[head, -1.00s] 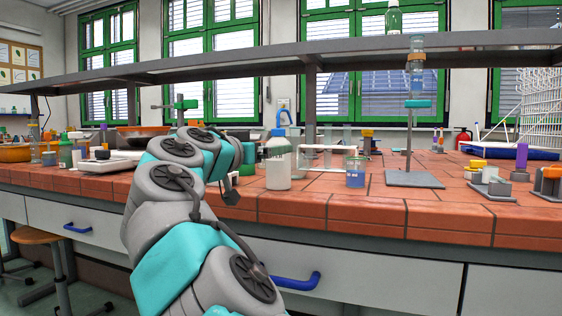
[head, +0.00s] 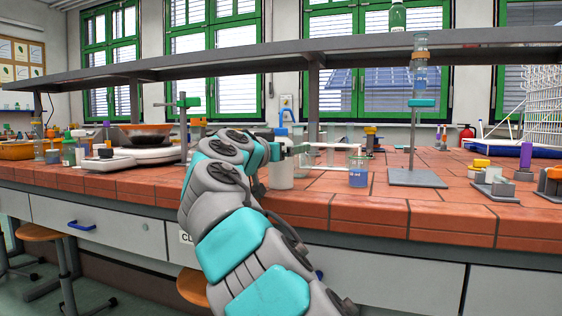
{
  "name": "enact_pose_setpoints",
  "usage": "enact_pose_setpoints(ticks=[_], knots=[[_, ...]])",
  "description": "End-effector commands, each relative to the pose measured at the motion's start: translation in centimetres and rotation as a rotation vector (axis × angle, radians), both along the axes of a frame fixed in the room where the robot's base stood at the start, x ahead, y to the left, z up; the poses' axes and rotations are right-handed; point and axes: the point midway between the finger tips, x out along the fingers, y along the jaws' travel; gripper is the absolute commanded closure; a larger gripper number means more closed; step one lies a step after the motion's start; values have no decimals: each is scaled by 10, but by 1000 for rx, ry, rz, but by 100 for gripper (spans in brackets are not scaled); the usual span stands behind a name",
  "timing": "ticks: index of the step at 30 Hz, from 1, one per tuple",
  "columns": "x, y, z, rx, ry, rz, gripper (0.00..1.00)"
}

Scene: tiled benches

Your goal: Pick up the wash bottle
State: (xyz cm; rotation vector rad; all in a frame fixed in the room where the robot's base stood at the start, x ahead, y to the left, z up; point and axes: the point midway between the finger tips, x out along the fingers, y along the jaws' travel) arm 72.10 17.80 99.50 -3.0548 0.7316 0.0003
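The wash bottle (head: 281,177) stands upright on the red tiled bench, with a whitish body and a blue bent spout. My gripper (head: 292,149) is at the upper part of the bottle and covers its shoulder in the head view. A thin grey finger shows just right of the bottle. The other fingertip is hidden, so I cannot tell whether the gripper is open, shut or touching the bottle.
A small beaker of blue liquid (head: 357,172) stands right of the bottle, before a clear rack (head: 330,155). A stand with a grey base (head: 416,178) is further right. A balance (head: 105,163) is at left. A grey shelf (head: 300,63) runs above.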

Motion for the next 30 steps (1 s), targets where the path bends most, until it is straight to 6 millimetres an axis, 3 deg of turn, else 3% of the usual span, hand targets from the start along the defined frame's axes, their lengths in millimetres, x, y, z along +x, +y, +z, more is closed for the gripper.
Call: enact_pose_setpoints(ticks=[3,16,30], knots=[[0,0,0,0,0,0,2],[-1,0,0,0,0,-1,51],[0,0,6,0,0,-1,51]])
